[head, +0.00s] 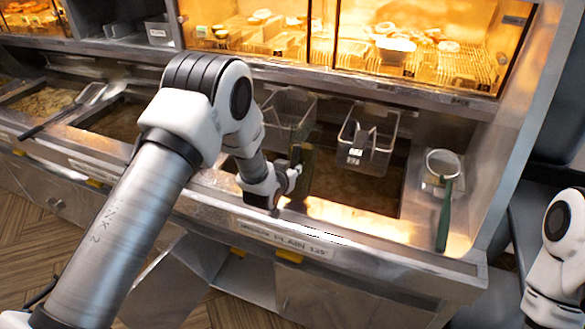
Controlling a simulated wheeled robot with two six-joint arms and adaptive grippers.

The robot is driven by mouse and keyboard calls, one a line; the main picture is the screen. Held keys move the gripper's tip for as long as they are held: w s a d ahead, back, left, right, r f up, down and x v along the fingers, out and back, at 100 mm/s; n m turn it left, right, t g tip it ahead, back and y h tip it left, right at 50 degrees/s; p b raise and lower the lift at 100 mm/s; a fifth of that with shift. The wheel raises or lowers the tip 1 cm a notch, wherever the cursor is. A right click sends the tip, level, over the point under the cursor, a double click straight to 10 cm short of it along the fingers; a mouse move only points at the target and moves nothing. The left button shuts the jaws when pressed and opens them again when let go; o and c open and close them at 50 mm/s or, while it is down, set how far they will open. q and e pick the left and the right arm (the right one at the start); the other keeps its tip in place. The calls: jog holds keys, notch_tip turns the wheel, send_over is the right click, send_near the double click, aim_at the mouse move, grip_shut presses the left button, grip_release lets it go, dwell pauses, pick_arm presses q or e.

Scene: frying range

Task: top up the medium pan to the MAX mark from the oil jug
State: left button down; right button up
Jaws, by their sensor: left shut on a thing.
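My left gripper (293,178) is over the front left part of the right-hand frying pan (355,190). It is shut on a narrow olive-brown object (304,163), which may be the oil jug. My wrist hides much of it, so its shape and tilt are unclear. The pan holds dark brown oil with a bright glare along its front edge. No MAX mark can be made out. Another pan of dark oil (115,118) lies to the left, partly behind my left arm. My right arm shows at the right edge, but its gripper is out of view.
Wire baskets (368,150) (289,112) hang at the back of the right-hand pan. A round strainer with a green handle (444,213) lies on the steel ledge at right. A lit glass food warmer (400,45) stands behind. A long-handled tool (62,115) lies at far left.

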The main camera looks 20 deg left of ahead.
pick_arm(q)
jog(key=shift+s+r+g+p, duration=0.25)
jog(key=shift+r+g+p, duration=0.5)
jog(key=shift+p, duration=0.7)
dwell(1.6)
jog(key=shift+s+r+g, duration=0.1)
jog(key=shift+s+g, duration=0.05)
jog(key=shift+g, duration=0.5)
dwell(1.3)
jog(key=shift+r+g, duration=0.15)
jog(key=shift+g, duration=0.85)
dwell(1.0)
jog(key=shift+w+g, duration=0.35)
jog(key=shift+g, duration=0.65)
